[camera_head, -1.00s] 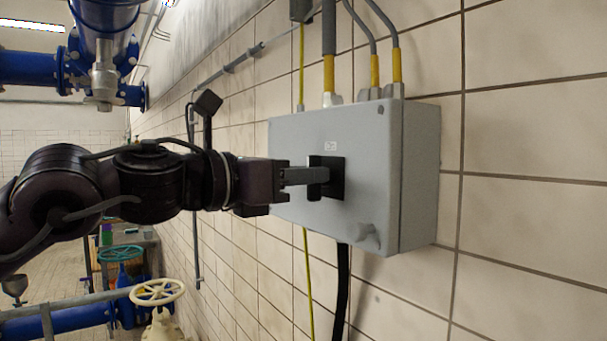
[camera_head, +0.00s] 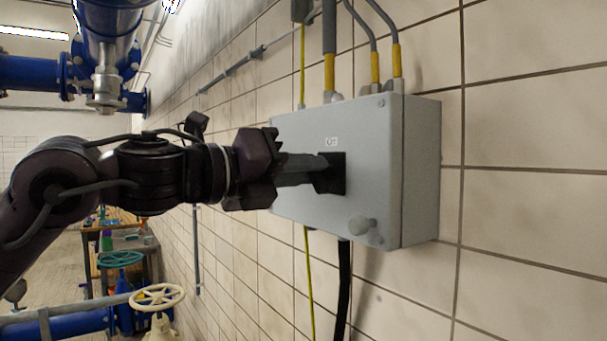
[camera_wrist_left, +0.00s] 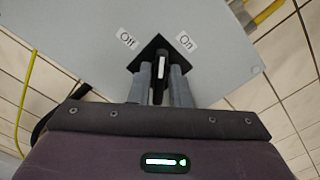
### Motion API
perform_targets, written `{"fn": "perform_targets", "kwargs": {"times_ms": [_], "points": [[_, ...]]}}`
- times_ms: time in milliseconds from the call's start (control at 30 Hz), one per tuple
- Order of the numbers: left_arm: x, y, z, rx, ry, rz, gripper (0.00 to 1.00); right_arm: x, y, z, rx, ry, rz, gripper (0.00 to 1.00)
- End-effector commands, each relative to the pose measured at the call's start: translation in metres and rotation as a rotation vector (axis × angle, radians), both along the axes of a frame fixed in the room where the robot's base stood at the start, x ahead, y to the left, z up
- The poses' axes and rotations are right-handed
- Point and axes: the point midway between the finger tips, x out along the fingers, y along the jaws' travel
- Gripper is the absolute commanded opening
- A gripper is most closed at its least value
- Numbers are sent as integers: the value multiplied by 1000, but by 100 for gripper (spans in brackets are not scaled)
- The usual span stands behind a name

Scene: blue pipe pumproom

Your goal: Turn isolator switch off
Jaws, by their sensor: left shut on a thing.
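The isolator switch is a black handle on a square black plate (camera_head: 335,180), on the front of a grey box (camera_head: 375,215) on the tiled wall. In the left wrist view, the handle (camera_wrist_left: 161,70) has a white stripe, and the stripe points between the labels "Off" (camera_wrist_left: 127,39) and "On" (camera_wrist_left: 186,41). My left gripper (camera_head: 318,171) reaches in from the left and is shut on the handle, one finger on each side. The fingers hide part of the handle in the head view. My right gripper is not in view.
Conduits with yellow ends (camera_head: 375,68) enter the box from above. A black cable (camera_head: 344,285) and a yellow-green wire hang below it. A cream handwheel (camera_head: 157,297) and blue pipes stand at the lower left. The wall right of the box is bare.

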Motion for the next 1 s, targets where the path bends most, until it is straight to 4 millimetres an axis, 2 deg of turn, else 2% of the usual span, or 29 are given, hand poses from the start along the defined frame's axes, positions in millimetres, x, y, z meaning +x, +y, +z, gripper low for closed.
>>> {"fn": "perform_targets", "kwargs": {"times_ms": [600, 1000], "points": [[2, 1, -3, -335, 460, 0, 0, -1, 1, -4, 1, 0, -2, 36], [2, 2, -5, -469, 646, 1, 0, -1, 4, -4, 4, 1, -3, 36]]}}
